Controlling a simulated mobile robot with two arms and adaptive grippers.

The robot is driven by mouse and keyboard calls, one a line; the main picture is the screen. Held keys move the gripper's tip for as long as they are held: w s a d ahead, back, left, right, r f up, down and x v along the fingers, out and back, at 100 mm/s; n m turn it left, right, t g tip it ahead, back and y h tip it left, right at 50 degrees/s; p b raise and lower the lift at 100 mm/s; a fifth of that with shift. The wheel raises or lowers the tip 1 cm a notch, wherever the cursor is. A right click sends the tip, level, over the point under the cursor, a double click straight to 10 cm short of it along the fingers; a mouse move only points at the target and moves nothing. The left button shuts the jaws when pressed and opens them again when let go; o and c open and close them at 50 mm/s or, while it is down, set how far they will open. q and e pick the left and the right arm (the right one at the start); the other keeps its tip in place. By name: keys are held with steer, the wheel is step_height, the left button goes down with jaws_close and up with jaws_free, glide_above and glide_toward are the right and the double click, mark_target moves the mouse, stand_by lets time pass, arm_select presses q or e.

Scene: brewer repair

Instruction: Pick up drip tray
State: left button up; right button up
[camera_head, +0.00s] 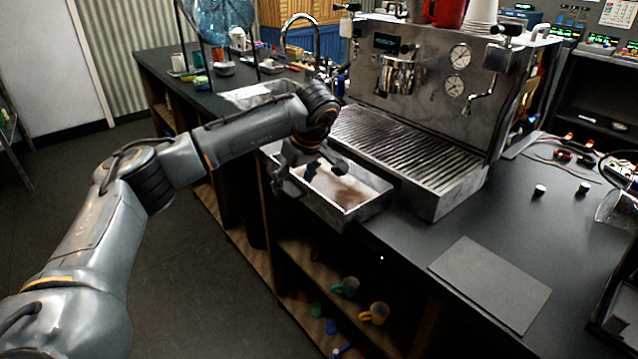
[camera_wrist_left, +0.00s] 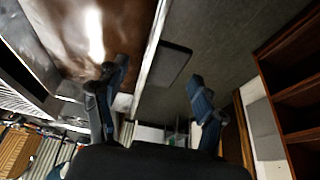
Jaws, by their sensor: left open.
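The drip tray (camera_head: 368,208) is a shallow metal tray with brown residue inside. It sticks out beyond the counter's front edge, beside the espresso machine's slatted base. My left gripper (camera_head: 297,178) is at the tray's left end, open and pointing down. In the left wrist view, the open left gripper (camera_wrist_left: 157,82) has one blue-tipped finger over the tray's inside and the other outside its wall. The drip tray's wall (camera_wrist_left: 150,58) runs between them, and neither finger clearly presses on it. My right gripper is not in view.
The espresso machine (camera_head: 432,80) stands behind the tray. A flat grey mat (camera_head: 490,283) and small dark knobs lie on the counter to the right. Open shelves below hold several mugs, including a yellow one (camera_head: 374,313). A sink with a tap (camera_head: 300,40) is behind my left arm.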

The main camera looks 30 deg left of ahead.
arm_select(q)
steer(key=shift+w+a+f, duration=0.1)
steer(key=shift+a+f, duration=0.2)
steer(key=shift+f, duration=0.35)
jaws_close()
steer(key=shift+r, duration=0.2)
